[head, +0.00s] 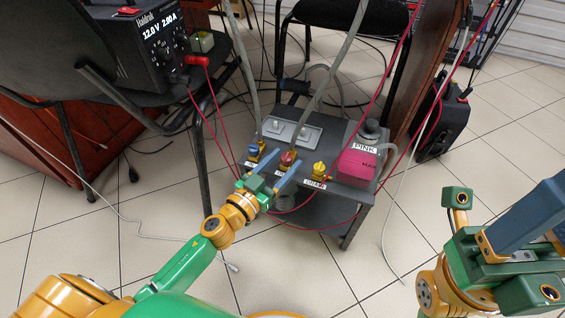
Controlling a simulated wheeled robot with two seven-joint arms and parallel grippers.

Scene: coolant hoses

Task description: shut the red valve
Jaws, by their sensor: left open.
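The red valve (288,158) is a small red handle on a brass fitting on the top of a low grey cart (340,197). My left gripper (289,156) reaches in from the left with its two blue-grey fingers apart. The fingertips are on either side of the red valve in this view. Whether they touch it I cannot tell. The fingers hide part of the fitting. My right gripper (525,218) is at the right edge, partly cut off, far from the valves; its opening cannot be made out.
A blue valve (254,150) stands left of the red one and a yellow valve (318,170) right. A pink coolant tank (358,163) sits at the cart's right. Grey hoses (338,60) and red cables (389,60) hang above. A chair (110,85) bears a power supply (150,45).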

